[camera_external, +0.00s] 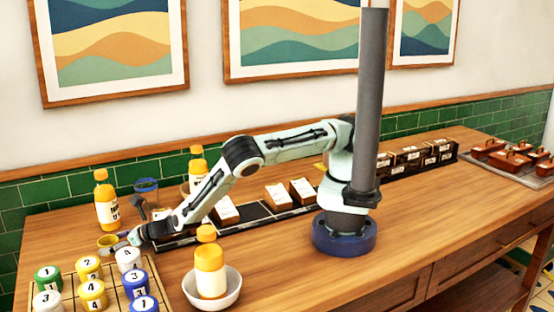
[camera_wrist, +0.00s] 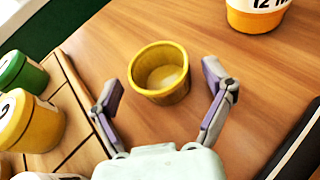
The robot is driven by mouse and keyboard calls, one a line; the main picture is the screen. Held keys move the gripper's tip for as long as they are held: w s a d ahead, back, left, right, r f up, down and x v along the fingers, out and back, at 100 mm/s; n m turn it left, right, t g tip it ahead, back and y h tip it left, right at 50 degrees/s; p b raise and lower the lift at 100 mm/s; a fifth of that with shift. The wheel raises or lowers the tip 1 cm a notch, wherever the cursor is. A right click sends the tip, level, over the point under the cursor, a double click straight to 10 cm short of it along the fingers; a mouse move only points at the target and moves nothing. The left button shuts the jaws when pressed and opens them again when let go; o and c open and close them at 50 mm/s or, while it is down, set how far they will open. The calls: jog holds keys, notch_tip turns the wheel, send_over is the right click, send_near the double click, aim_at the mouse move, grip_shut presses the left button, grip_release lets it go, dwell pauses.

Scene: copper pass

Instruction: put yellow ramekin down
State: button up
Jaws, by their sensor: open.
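The yellow ramekin (camera_wrist: 160,73) stands upright on the wooden table in the wrist view, its open top facing up. My gripper (camera_wrist: 165,85) is open, with one finger on each side of the ramekin and a visible gap to each side. In the external view the ramekin (camera_external: 107,241) is at the left of the table, just beyond my gripper (camera_external: 128,238). The fingertips are small and partly hard to make out there.
A wooden grid tray (camera_external: 152,275) with several numbered green, yellow, white and blue jars lies close by. A yellow-capped bottle stands in a white bowl (camera_external: 232,288). A dark rack (camera_external: 262,210) runs along the table.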

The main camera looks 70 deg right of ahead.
jog(key=v, duration=1.1)
jog(key=shift+s+r, duration=0.1)
jog(key=shift+d, duration=0.1)
